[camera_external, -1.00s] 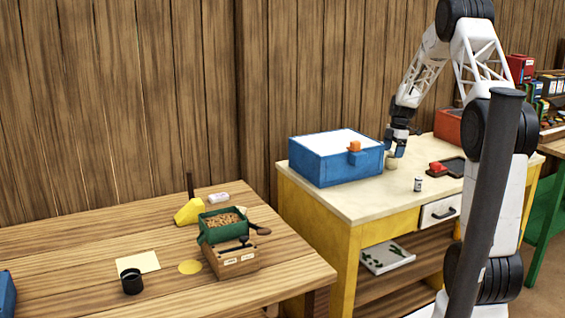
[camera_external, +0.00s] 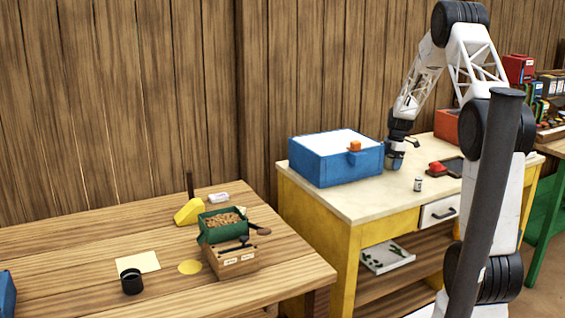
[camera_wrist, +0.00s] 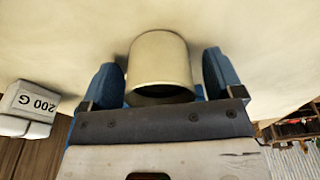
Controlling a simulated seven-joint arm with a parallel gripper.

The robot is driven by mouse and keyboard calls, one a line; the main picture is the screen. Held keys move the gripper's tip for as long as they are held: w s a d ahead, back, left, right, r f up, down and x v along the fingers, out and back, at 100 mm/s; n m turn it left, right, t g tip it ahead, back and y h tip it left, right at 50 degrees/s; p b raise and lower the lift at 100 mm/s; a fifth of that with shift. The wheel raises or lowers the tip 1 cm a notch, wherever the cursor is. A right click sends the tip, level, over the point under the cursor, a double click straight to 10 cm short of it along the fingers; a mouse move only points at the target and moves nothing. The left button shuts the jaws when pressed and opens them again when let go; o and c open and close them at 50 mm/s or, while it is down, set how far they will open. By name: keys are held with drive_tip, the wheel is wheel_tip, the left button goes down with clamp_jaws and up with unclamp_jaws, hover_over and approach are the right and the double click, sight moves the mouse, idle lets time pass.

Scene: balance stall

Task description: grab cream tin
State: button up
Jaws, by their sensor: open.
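The cream tin (camera_wrist: 160,62) is a pale cylinder in the wrist view, standing on the cream tabletop. My gripper (camera_wrist: 160,75) is open, with one blue finger on each side of the tin. A small gap shows between the tin and each finger. In the external view my gripper (camera_external: 394,162) is low over the yellow table (camera_external: 345,200), just right of the blue box, and the tin is hidden behind it there.
The blue box (camera_external: 330,168) with an orange knob stands close to the left of my gripper. A small white weight (camera_external: 418,184), marked 200 G in the wrist view (camera_wrist: 36,102), stands nearby. A red item (camera_external: 437,168) lies by a dark tray at right.

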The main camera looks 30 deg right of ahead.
drive_tip(key=c, duration=1)
drive_tip(key=shift+r, duration=0.15)
drive_tip(key=shift+r, duration=1.5)
drive_tip(key=shift+s+a+r, duration=0.1)
drive_tip(key=shift+s+r, duration=0.1)
drive_tip(key=shift+s, duration=0.1)
drive_tip(key=s+a, duration=0.2)
drive_tip(key=s, duration=0.2)
drive_tip(key=s+a+r, duration=0.1)
drive_tip(key=s+a, duration=0.1)
drive_tip(key=s, duration=0.3)
drive_tip(key=s+a, duration=0.2)
drive_tip(key=s, duration=0.3)
drive_tip(key=shift+a+r, duration=0.2)
drive_tip(key=shift+a, duration=0.05)
